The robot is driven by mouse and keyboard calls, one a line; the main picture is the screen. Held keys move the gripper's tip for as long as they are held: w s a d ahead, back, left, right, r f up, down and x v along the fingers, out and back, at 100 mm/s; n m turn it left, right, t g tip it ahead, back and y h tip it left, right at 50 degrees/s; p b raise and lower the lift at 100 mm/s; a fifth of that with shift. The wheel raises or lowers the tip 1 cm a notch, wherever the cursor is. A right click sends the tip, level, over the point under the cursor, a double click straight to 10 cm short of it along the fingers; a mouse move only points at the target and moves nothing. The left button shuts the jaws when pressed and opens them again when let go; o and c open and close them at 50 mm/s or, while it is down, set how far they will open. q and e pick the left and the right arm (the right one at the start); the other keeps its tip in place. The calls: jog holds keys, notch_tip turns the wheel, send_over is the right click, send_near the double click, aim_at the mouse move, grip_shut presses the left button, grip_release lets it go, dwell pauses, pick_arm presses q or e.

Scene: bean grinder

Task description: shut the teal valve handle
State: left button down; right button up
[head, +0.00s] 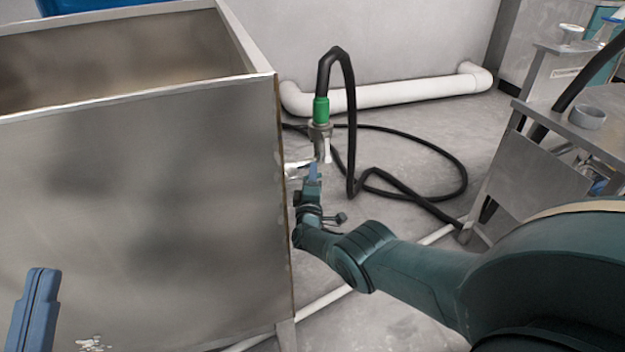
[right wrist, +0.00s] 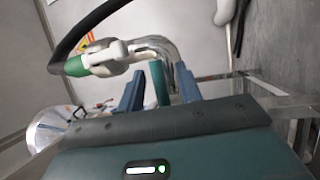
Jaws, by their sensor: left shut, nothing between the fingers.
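The teal valve handle (right wrist: 160,82) shows in the right wrist view, standing between the two blue fingers of my right gripper (right wrist: 158,90) with a gap on each side. My right gripper is open. A grey metal valve body and bent pipe (right wrist: 153,47) lie just beyond it. In the head view my right gripper (head: 313,172) is just below the pipe fitting beside the steel tank, and the handle cannot be made out there. My left gripper (head: 36,310) is at the lower left in front of the tank, shut and empty.
The large open-topped steel tank (head: 140,200) fills the left. A green connector (head: 321,110) joins a black hose (head: 349,120) that loops over the floor. A white pipe (head: 400,95) runs along the wall. A metal table (head: 580,122) stands at the right.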

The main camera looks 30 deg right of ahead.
grip_shut()
dwell(0.4)
